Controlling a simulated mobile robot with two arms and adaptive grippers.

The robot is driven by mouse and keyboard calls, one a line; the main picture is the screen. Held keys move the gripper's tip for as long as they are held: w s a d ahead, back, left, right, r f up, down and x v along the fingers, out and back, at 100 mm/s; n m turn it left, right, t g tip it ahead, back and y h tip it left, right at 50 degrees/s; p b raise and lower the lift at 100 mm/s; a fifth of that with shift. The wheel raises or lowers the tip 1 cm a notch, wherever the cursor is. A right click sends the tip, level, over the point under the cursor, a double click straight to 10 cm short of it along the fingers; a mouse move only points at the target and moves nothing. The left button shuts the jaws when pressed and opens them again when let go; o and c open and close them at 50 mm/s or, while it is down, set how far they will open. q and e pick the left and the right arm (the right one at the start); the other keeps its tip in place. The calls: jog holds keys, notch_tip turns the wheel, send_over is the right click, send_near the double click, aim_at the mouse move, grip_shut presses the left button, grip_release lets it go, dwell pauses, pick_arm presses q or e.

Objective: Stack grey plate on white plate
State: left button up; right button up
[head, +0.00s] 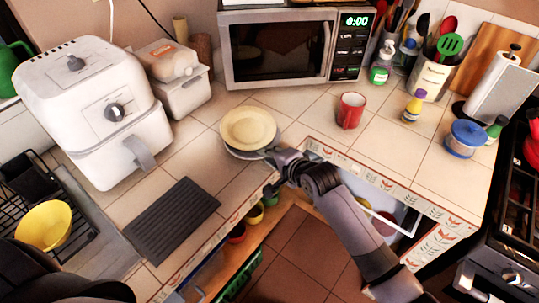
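A cream-yellow plate (248,126) lies on the tiled counter in front of the microwave. A paler grey-white plate (241,154) shows as a rim beneath its near edge; the rest of it is hidden. I cannot tell the plates' task colours apart for certain, nor whether the upper plate rests fully on the lower one. My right gripper (272,157) is at the near right edge of the plates, close to the lower rim. Its fingers are small, dark and partly hidden, so I cannot tell whether they are open or hold a rim. My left gripper is not in view.
A red mug (350,110) stands right of the plates, the microwave (290,48) behind. A white air fryer (95,110) and a dark ridged mat (171,221) are to the left. An open drawer (408,212) lies below the counter edge, beside my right arm.

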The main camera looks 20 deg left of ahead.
jog(key=shift+o, duration=0.8)
jog(key=shift+w, duration=0.15)
jog(key=shift+a, duration=0.1)
jog(key=shift+r, duration=0.15)
jog(key=v, duration=1.2)
